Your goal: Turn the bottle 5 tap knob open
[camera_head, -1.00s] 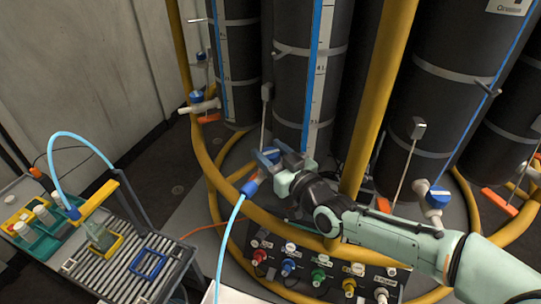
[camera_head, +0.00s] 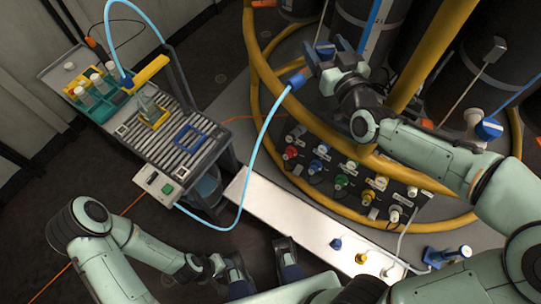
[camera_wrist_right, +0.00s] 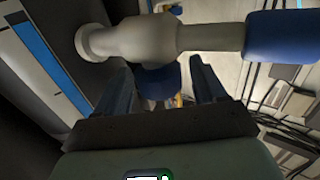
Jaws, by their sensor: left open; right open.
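My right gripper (camera_wrist_right: 158,92) is open there; contact with the knob cannot be told. In the head view, my right gripper (camera_head: 328,52) is at the tap on a dark bottle, with the knob (camera_head: 325,47) partly hidden between its fingers. A blue hose connector (camera_head: 296,80) sits beside it. My left gripper (camera_head: 264,262) is open and empty, low at the picture's bottom. No bottle number is readable.
A yellow rail (camera_head: 262,75) rings the dark bottles. A panel with several coloured fittings (camera_head: 340,178) sits below. A roller cart (camera_head: 185,145) with a blue hose stands at left. A white bench (camera_head: 300,222) runs in front. Another blue-knobbed tap (camera_head: 488,128) is at right.

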